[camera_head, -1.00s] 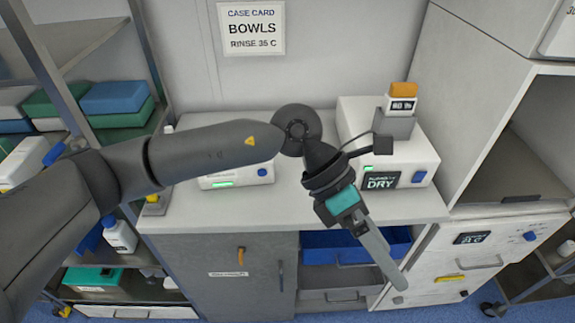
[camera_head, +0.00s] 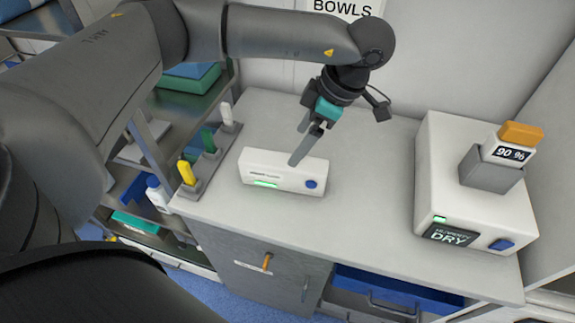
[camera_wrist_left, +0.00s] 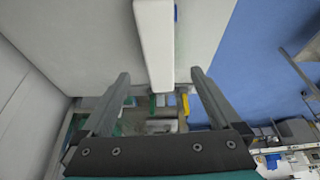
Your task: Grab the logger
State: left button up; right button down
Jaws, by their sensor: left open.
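The thing that looks most like the logger is a small white unit with an orange top and a "90 %" display (camera_head: 509,153). It stands upright in a grey holder (camera_head: 490,172) on the white "DRY" box (camera_head: 432,170), at the right of the counter in the head view. My left gripper (camera_head: 299,145) is open and empty, far to the left of it. Its fingers point down over a low white box with a blue knob (camera_head: 255,172). In the left wrist view the gripper (camera_wrist_left: 160,85) shows its fingers apart, with a white box (camera_wrist_left: 154,40) ahead between them. My right gripper is out of view.
A rack with yellow, green and white sticks (camera_head: 187,172) stands at the counter's left edge. The counter (camera_head: 365,200) is clear between the low box and the "DRY" box. A blue drawer (camera_head: 385,287) is open below its front edge.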

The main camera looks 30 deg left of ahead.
aim_at(285, 162)
pick_arm(q)
jog(key=x, duration=0.6)
jog(key=shift+s+f, duration=0.1)
jog(key=shift+s+a+f, duration=0.1)
jog(key=shift+a+f, duration=0.15)
jog(key=shift+f, duration=0.2)
jog(key=shift+x, duration=2.35)
jog(key=shift+a, duration=0.1)
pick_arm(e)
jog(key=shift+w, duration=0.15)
pick_arm(q)
jog(key=shift+c, duration=0.4)
grip_shut()
